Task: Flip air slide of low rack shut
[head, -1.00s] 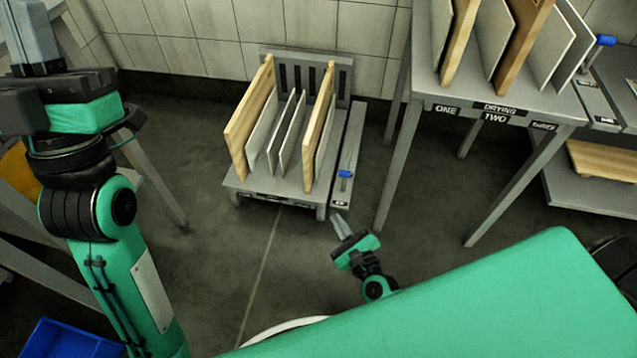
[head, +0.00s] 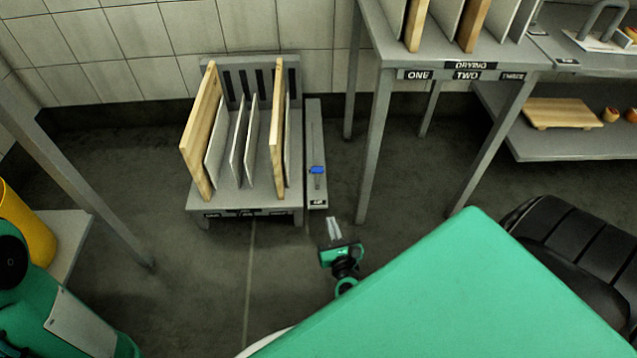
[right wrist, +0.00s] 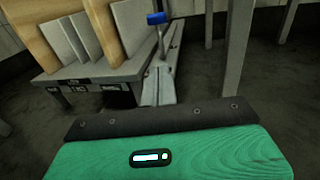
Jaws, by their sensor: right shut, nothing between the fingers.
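The low rack (head: 240,200) is a grey stand on the floor holding upright wood and grey boards. Its air slide (head: 314,135) is a narrow grey strip along the right side, with a blue knob (head: 317,170) on a short stem toward the near end. The knob also shows at the top of the right wrist view (right wrist: 157,18). My right gripper (head: 333,222) is low in front of the strip's near end, fingers together and empty, pointing toward it. It appears apart from the knob. In the right wrist view its fingers (right wrist: 158,86) point toward the strip. My left gripper is out of view.
A taller drying rack (head: 465,72) with boards stands to the right, its legs (head: 375,150) near the slide. A shelf (head: 560,145) with a wooden board is farther right. A yellow container (head: 22,225) is at left. Floor before the low rack is clear.

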